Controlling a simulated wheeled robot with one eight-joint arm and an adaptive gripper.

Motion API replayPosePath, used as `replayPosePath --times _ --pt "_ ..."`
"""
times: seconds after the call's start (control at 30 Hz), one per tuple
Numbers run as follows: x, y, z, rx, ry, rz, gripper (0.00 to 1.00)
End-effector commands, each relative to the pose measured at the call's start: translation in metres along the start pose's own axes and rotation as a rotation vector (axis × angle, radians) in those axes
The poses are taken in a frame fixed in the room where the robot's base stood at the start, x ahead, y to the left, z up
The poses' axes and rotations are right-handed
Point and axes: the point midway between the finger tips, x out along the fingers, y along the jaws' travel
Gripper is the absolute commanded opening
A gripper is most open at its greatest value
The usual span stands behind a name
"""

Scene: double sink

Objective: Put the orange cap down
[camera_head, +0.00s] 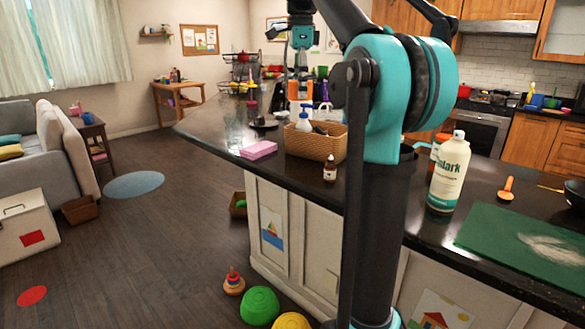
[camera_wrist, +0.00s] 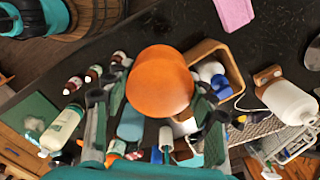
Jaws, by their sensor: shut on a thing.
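The orange cap (camera_wrist: 160,82) is a large, round, smooth orange piece in the middle of the wrist view. My gripper (camera_wrist: 157,98) is shut on it, with a dark finger at its left and right sides. In the head view my gripper (camera_head: 301,72) hangs over the far part of the dark counter (camera_head: 222,128), and the orange cap (camera_head: 293,89) shows at its lower end. The gap between the cap and the counter cannot be judged clearly.
A wicker basket (camera_head: 312,145), a pink sponge (camera_head: 259,150), a pump bottle (camera_head: 304,117) and a small brown bottle (camera_head: 329,167) stand on the counter. A large white-green bottle (camera_head: 449,172) and a green board (camera_head: 520,245) are nearer. Counter left of the sponge is clear.

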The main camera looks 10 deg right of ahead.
Motion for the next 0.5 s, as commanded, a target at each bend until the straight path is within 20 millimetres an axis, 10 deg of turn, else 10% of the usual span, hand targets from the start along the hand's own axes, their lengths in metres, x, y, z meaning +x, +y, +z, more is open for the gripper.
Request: replayPosePath --times 0.5 --pt "0.069 -0.001 0.029 -0.018 0.0 0.0 0.42"
